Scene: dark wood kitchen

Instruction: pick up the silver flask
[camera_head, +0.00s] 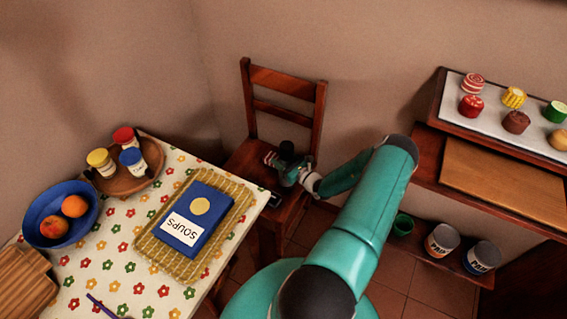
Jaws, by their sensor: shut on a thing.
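My gripper (284,167) is over the seat of the wooden chair, at the end of my teal arm. It is shut on a small dark, rounded thing (287,149) that stands up between the fingers. This looks like the silver flask, but it appears dark grey here and is too small to be sure. Its lower part is hidden by the gripper. I cannot tell whether it touches the seat. No other flask shows clearly.
The wooden chair (285,82) stands against the wall. Left is a flowered table (118,220) with a blue fruit bowl (38,238), a tray of jars (150,177) and a soup book (195,215). Right is a shelf (500,180) with cakes above and paint cans (442,240) below.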

